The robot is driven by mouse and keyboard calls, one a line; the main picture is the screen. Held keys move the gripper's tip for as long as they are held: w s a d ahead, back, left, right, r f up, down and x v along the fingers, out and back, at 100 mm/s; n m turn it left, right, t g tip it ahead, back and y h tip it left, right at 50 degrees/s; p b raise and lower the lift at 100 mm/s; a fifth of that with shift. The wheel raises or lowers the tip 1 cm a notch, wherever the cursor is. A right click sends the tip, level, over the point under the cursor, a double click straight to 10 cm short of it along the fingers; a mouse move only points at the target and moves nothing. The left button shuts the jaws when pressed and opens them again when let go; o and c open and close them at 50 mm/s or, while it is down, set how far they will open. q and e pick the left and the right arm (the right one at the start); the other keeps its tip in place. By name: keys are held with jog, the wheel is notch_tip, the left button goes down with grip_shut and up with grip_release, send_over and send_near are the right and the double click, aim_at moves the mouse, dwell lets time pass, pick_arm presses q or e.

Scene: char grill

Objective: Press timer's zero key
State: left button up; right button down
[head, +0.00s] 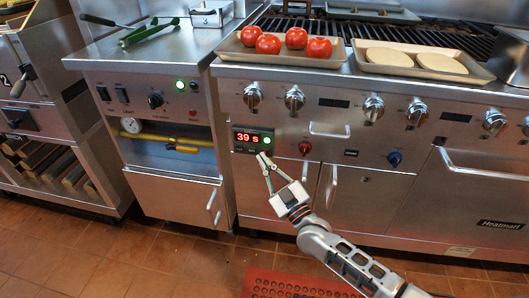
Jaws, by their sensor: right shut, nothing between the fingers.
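The timer (247,138) is a small dark box on the grill's front panel, with a lit red display reading "39 s". A green round light or button (267,140) shows at the right of its display. A row of small keys lies under the display, too small to read. My right gripper (264,157) is shut and empty, its fingertips at the timer's lower right edge. I cannot tell whether they touch it. My left gripper is not in view.
Knobs (294,98) and a red knob (305,148) line the panel nearby. A tray of tomatoes (225,48) and a tray of pale patties (480,76) sit above. Door handles (333,178) stick out below. A red perforated mat (262,284) lies on the floor.

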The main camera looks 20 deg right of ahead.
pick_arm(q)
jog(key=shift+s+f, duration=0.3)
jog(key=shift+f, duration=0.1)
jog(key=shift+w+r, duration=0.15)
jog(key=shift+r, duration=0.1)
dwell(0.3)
pick_arm(e)
jog(key=shift+w, duration=0.1)
jog(key=shift+w+d, duration=0.2)
jog(key=shift+w, duration=0.05)
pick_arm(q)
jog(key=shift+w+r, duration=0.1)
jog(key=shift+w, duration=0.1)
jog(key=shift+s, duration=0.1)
pick_arm(e)
jog(key=shift+w+d, duration=0.1)
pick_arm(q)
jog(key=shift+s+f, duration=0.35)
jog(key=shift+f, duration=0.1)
